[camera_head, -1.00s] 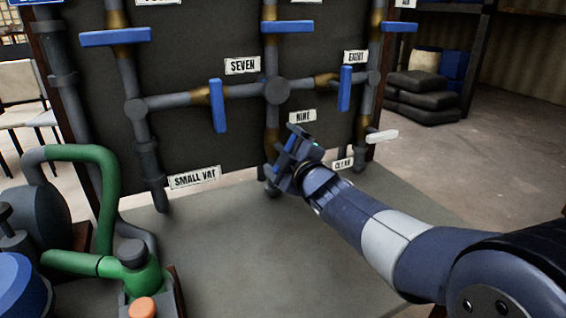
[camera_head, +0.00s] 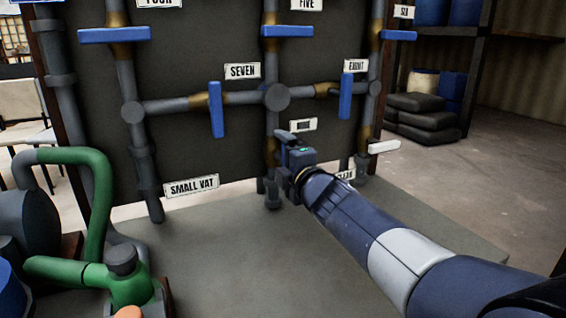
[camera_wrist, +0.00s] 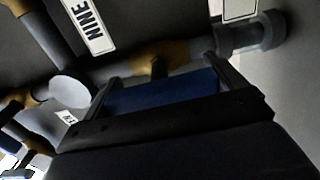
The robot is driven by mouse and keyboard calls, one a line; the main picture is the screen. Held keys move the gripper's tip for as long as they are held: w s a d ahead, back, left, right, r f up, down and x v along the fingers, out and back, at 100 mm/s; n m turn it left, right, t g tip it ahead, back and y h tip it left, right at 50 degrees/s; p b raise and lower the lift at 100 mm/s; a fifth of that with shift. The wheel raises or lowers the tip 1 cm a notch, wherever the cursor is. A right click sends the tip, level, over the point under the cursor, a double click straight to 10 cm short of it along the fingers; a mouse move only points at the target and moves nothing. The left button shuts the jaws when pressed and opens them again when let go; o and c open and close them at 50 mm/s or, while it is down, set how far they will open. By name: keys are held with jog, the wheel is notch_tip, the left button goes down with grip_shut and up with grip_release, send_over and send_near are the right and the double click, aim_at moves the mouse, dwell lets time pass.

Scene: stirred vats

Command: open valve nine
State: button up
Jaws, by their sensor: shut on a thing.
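Valve nine has a blue bar handle (camera_wrist: 165,92) on a brass body (camera_wrist: 155,66). My gripper (camera_wrist: 166,86) is shut on this handle, with one dark finger at each end of it in the wrist view. There the handle lies nearly along its grey pipe, at a slight angle to it. The NINE label (camera_wrist: 87,22) is beside the pipe. In the head view my gripper (camera_head: 284,152) is at the lower part of the middle pipe and hides the handle. The label above it (camera_head: 303,125) is too blurred to read there.
Blue handles of valve seven (camera_head: 217,110) and valve eight (camera_head: 346,96) stand upright across level pipes nearby. Valve five's handle (camera_head: 287,31) lies level above. A white handle (camera_head: 384,147) is close right of my gripper. A green pump (camera_head: 125,282) stands at lower left.

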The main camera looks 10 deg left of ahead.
dwell(0.3)
jog(key=o, duration=0.7)
jog(key=p+v, duration=0.2)
jog(key=v, duration=0.8)
jog(key=shift+s+d, duration=0.25)
jog(key=shift+s, duration=0.05)
